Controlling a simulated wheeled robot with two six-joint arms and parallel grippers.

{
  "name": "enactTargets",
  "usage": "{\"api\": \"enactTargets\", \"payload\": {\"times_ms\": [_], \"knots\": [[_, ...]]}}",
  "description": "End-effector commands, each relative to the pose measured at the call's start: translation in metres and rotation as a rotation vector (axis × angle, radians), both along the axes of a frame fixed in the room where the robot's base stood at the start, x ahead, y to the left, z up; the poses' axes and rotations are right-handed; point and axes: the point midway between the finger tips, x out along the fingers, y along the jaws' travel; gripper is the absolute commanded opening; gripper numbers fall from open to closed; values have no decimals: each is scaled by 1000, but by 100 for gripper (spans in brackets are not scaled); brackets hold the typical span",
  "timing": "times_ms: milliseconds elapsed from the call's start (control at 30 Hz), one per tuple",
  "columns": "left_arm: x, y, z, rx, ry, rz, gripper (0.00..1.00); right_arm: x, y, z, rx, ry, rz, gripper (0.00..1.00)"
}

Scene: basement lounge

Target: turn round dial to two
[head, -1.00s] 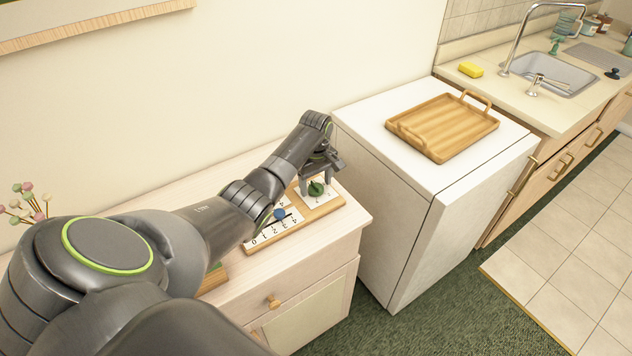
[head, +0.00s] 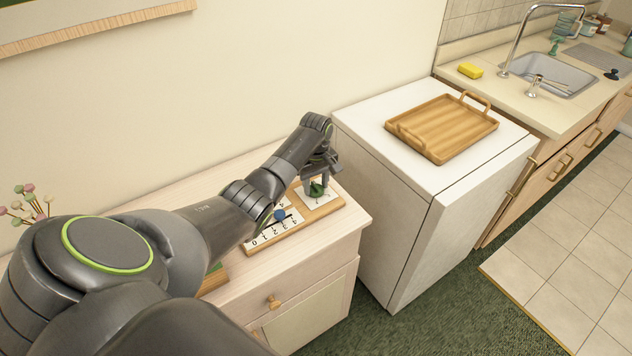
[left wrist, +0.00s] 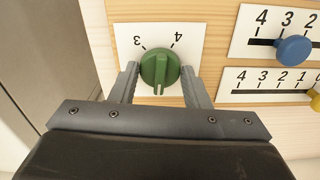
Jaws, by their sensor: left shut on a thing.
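The round green dial (head: 317,189) sits on a white plate at the right end of a wooden board on the cabinet. In the left wrist view the dial (left wrist: 160,68) has a raised grip bar lying nearly up and down in the picture. The digits 3 and 4 show upside down above it; other digits are hidden. My left gripper (head: 319,184) is over the dial. In the left wrist view its fingers (left wrist: 160,82) straddle the dial, one on each side, shut on it. My right gripper is out of view.
A blue slider knob (left wrist: 294,50) and a yellow one (left wrist: 316,99) sit on numbered scales beside the dial. A white appliance (head: 400,210) with a wooden tray (head: 445,125) stands right of the cabinet (head: 310,275). The wall is close behind.

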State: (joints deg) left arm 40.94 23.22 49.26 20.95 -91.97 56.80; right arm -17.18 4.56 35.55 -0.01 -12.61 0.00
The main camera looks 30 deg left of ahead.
Motion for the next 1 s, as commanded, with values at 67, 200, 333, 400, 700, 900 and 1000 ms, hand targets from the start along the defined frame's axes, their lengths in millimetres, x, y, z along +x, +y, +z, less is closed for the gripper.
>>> {"api": "enactTargets", "payload": {"times_ms": [67,200,333,400,700,900,1000], "knots": [[0,0,3,0,1,-47,20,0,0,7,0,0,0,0],[0,0,4,-1,2,-161,20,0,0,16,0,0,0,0],[0,0,4,-1,1,-283,20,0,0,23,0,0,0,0],[0,0,4,0,0,-349,20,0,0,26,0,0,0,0],[1,0,3,1,0,-635,20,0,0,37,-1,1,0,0],[1,0,3,1,-2,-813,20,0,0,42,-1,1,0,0],[1,0,2,2,-2,-891,20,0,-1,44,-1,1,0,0]]}}
